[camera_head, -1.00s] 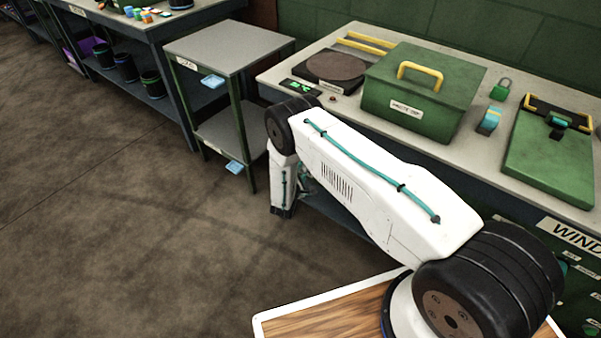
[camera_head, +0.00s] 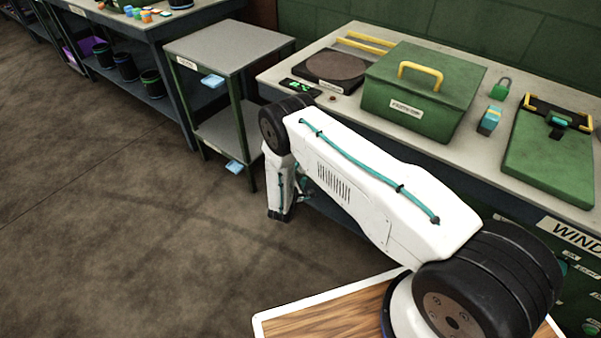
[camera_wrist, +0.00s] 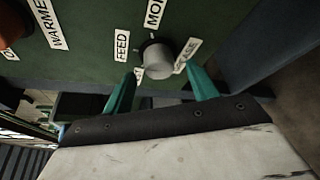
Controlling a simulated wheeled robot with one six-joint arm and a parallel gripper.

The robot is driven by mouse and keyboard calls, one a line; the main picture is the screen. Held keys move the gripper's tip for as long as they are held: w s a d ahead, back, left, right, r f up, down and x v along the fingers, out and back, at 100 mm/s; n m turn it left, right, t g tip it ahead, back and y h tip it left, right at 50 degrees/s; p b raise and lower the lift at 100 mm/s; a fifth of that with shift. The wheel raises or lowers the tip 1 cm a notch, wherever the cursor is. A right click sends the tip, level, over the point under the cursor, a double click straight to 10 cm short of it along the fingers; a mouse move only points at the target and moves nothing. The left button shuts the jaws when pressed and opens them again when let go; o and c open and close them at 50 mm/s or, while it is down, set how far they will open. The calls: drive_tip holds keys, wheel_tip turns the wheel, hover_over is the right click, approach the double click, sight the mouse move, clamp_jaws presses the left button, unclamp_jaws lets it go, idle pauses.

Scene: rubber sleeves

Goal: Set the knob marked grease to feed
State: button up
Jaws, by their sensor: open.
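In the wrist view a round grey knob (camera_wrist: 158,60) sits on a dark green panel (camera_wrist: 85,62). Around it are a white label reading FEED (camera_wrist: 121,45), one that seems to read MOP or similar (camera_wrist: 155,12), cut by the frame edge, and one that seems to read GREASE (camera_wrist: 187,56). Another small label is partly hidden by the left finger. Which way the knob points is unclear. My gripper (camera_wrist: 162,73) is open, its teal fingers on either side of the knob's near edge. Contact cannot be told. The head view hides the gripper and this knob.
A label reading WARMER (camera_wrist: 48,22) and an orange-red part (camera_wrist: 12,25) are on the panel's left. In the head view, the bench (camera_head: 455,155) holds a green box (camera_head: 420,95) and a green board (camera_head: 548,165). A grey side table (camera_head: 225,45) stands left. The floor is clear.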

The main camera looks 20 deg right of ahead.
drive_tip(key=v, duration=0.5)
drive_tip(key=shift+s+a+r, duration=0.1)
drive_tip(key=shift+s+a, duration=0.1)
drive_tip(key=shift+s, duration=0.1)
